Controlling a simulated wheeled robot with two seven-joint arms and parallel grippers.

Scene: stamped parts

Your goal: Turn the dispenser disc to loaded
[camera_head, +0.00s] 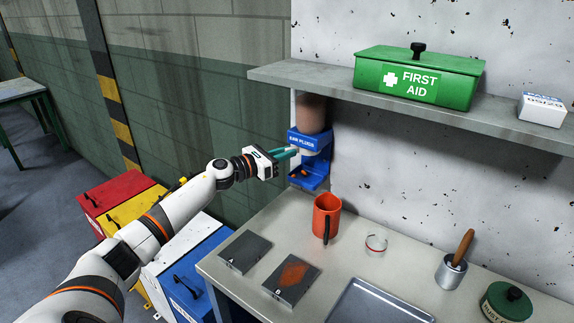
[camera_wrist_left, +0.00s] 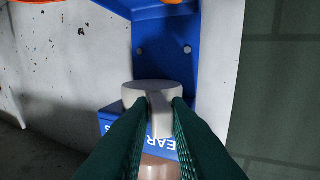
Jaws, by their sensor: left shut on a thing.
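The blue dispenser (camera_head: 310,178), with white lettering on its front, is fixed to the wall under the shelf, and a brown container sits above it. Its blue back plate (camera_wrist_left: 165,60) fills the middle of the left wrist view. The pale disc (camera_wrist_left: 140,92) has a light tab standing out from it. My left gripper (camera_head: 292,152) reaches the dispenser front from the left. Its green fingers (camera_wrist_left: 161,104) are shut on the disc's tab in the left wrist view. The fingers hide part of the disc and the lettering. My right gripper is not in view.
A grey shelf (camera_head: 400,103) above carries a green first aid box (camera_head: 418,79) and a small white carton (camera_head: 541,109). Coloured bins stand at the left.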

